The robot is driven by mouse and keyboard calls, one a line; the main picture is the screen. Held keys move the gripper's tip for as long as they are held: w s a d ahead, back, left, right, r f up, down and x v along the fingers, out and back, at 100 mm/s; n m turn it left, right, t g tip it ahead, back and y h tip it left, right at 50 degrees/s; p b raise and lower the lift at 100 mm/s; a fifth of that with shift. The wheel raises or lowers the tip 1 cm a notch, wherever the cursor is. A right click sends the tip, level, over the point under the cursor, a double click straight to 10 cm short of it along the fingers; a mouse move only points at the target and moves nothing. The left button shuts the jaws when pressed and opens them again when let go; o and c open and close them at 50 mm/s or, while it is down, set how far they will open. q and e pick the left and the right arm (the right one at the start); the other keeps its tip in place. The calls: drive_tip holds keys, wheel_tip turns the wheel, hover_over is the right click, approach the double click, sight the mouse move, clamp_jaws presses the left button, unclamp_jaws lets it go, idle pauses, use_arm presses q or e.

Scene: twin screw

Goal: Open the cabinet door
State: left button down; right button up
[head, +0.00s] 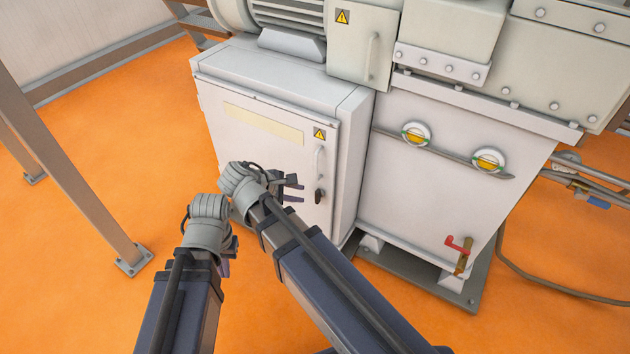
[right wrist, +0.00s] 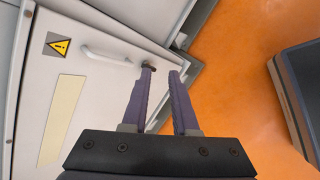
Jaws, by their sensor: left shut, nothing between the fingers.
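The grey-white cabinet door (head: 270,150) faces me in the head view and looks closed. It has a pale bar handle (head: 318,160) with a dark latch (head: 319,195) below it. My right gripper (head: 294,187) is open, with its fingertips just left of the latch in the head view. In the right wrist view the two purple fingers (right wrist: 161,77) are apart, and the dark latch (right wrist: 149,67) is at the tip of the left finger; touching cannot be told. The handle also shows there (right wrist: 105,57). My left gripper (head: 229,258) is shut, low and left, partly hidden by its wrist.
A large machine housing (head: 440,165) with two round gauges and a red-handled valve (head: 460,250) stands right of the cabinet. A metal post (head: 70,180) stands at the left. The orange floor (head: 120,120) between post and cabinet is clear.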

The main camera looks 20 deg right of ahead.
drive_tip(key=w+d+f+n+t+h+b, duration=0.2)
drive_tip(key=w+n+h+b, duration=0.2)
drive_tip(key=b, duration=0.5)
drive_tip(key=w+d+f+n+t+h+b, duration=0.2)
drive_tip(key=w+f+n+t+h+b, duration=0.1)
drive_tip(key=w+n+b, duration=0.4)
drive_tip(key=b, duration=0.3)
drive_tip(key=shift+w+f+h, duration=0.25)
drive_tip(key=shift+w+h, duration=0.1)
drive_tip(key=shift+h, duration=0.05)
drive_tip(key=x, duration=0.8)
drive_tip(key=shift+s, duration=0.1)
clamp_jaws()
